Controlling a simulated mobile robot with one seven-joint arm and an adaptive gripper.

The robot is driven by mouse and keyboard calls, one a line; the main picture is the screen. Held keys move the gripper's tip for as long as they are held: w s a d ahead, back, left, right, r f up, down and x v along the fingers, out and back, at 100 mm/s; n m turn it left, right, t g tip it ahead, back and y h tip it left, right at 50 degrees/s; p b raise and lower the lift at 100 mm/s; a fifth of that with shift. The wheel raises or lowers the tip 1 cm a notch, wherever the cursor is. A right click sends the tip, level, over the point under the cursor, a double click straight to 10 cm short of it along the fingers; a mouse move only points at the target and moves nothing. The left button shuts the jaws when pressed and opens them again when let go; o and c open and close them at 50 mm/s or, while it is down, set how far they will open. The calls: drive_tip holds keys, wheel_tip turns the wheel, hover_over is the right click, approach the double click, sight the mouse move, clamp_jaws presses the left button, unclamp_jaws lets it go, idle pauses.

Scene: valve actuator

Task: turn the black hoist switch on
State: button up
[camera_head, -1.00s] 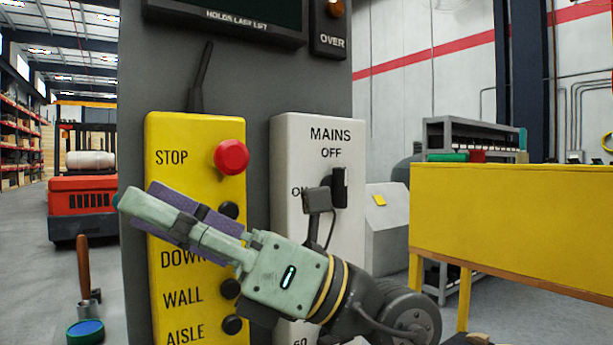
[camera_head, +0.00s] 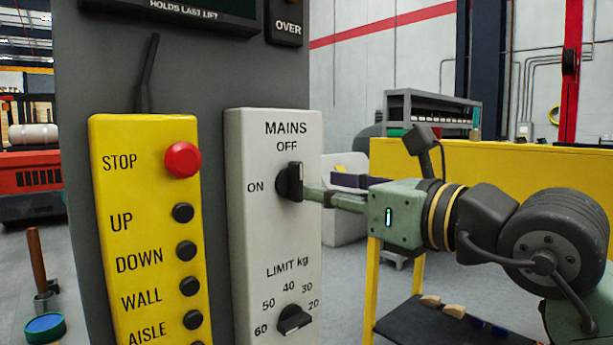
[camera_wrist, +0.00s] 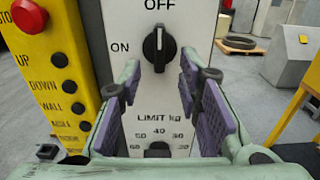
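The black MAINS switch (camera_head: 290,181) is a round knob with a raised grip on the white panel (camera_head: 245,225). Its grip stands upright, and in the wrist view the white mark on the knob (camera_wrist: 158,47) points up at OFF. ON is printed to its left. My gripper (camera_head: 312,190) comes in from the right at the knob's height. In the wrist view my gripper (camera_wrist: 158,75) is open and empty, its purple-padded fingers apart. The knob shows beyond the fingertips, centred between them; I cannot tell whether they touch it.
A black LIMIT kg knob (camera_head: 295,319) sits lower on the white panel. A yellow panel (camera_head: 140,225) at left carries a red STOP button (camera_head: 183,160) and several black buttons. A yellow-framed bench (camera_head: 420,165) stands behind my arm at right.

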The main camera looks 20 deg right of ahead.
sight(301, 185)
drive_tip(key=p+x, duration=0.1)
drive_tip(key=x, duration=0.4)
drive_tip(key=shift+w+a, duration=0.1)
drive_tip(key=shift+w, duration=0.1)
drive_tip(key=shift+c, duration=0.4)
clamp_jaws()
